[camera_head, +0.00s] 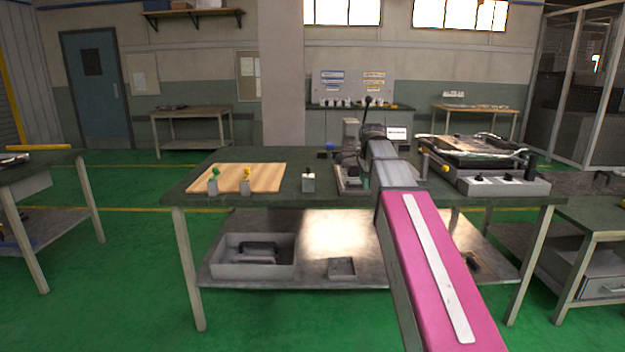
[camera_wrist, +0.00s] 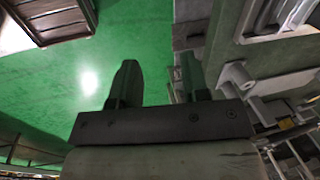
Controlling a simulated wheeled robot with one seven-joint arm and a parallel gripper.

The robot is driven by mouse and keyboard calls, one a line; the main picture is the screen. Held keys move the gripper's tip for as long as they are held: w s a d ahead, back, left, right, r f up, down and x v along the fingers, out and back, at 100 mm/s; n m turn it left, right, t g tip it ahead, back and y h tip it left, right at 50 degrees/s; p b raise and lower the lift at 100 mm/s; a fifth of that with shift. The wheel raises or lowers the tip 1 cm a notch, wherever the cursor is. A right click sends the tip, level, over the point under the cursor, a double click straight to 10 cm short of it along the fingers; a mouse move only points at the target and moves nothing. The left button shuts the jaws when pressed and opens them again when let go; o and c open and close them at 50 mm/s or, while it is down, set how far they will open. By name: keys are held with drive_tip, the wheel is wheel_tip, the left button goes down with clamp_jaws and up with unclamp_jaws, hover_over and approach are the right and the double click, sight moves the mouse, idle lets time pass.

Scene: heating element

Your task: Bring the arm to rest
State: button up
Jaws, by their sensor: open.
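My arm (camera_head: 430,265), with a pink link and grey links beyond it, reaches forward over the middle of the green-topped workbench (camera_head: 330,197). In the wrist view my gripper (camera_wrist: 158,78) is open, its two dark fingers apart with nothing between them. Green floor shows behind the left finger and grey equipment lies behind and right of the right finger. In the head view the gripper's fingertips cannot be made out at the far end of the arm.
On the bench, a wooden board (camera_head: 265,172) lies left, near green and yellow knobbed pieces. A small grey block (camera_head: 308,182) stands mid-bench. A metal device (camera_head: 350,172) is close beside my arm. A heater-like unit (camera_head: 490,184) stands right. A grey bin (camera_head: 253,270) sits below.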

drive_tip(key=s+f+n, duration=0.5)
drive_tip(key=s+f, duration=0.2)
drive_tip(key=f, duration=0.5)
drive_tip(key=s+f+n+g, duration=0.1)
drive_tip(key=s+f+n, duration=0.5)
drive_tip(key=f, duration=0.6)
drive_tip(key=s+f+n+g, duration=0.1)
drive_tip(key=s+f+n, duration=0.5)
drive_tip(key=s+f, duration=0.3)
wheel_tip(320, 180, down, 3)
drive_tip(key=shift+f, duration=0.15)
